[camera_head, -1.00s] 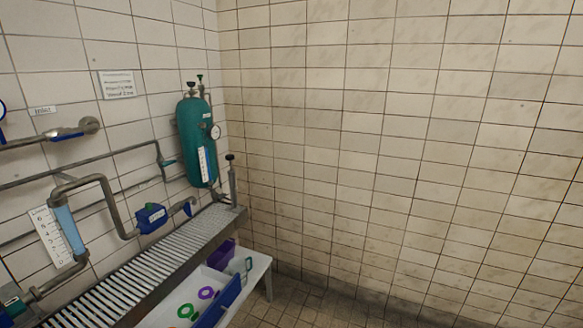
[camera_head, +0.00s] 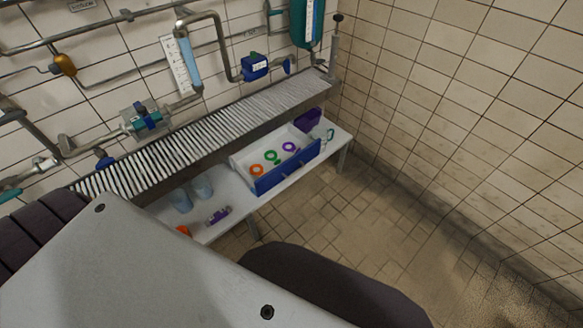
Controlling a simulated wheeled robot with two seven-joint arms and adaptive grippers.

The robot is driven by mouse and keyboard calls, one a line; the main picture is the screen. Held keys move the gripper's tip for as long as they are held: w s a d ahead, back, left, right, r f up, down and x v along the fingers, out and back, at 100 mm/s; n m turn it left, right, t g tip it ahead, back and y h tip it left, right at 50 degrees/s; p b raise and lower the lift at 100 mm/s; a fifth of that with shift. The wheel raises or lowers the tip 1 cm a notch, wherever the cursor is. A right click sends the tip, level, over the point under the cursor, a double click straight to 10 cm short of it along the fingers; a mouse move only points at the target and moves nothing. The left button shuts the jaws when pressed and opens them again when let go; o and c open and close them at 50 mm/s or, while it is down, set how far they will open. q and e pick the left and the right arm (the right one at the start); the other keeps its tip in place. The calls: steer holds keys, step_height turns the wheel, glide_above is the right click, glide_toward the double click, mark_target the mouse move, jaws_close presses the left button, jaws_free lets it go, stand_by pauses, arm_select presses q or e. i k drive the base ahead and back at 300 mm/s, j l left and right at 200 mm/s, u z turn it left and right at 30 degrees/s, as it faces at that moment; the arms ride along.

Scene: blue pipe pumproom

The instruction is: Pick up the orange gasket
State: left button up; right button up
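The orange gasket (camera_head: 257,170) is a small ring lying in an open drawer-like tray with a blue front (camera_head: 288,171). It is at the left end of the tray. A green gasket (camera_head: 271,157) and a purple gasket (camera_head: 289,147) lie to its right in the same tray. The tray rests on a white bench below the slatted grating. Neither of my grippers shows in the view.
The white bench (camera_head: 232,221) also carries two bluish cups (camera_head: 202,187), a small purple object (camera_head: 218,216) and an orange object (camera_head: 183,231). A purple bin (camera_head: 308,119) stands behind the tray. The slatted grating (camera_head: 215,128) overhangs behind. Tiled floor (camera_head: 400,210) at right is clear.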

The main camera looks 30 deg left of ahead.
mark_target(261, 172)
steer(key=u, duration=1)
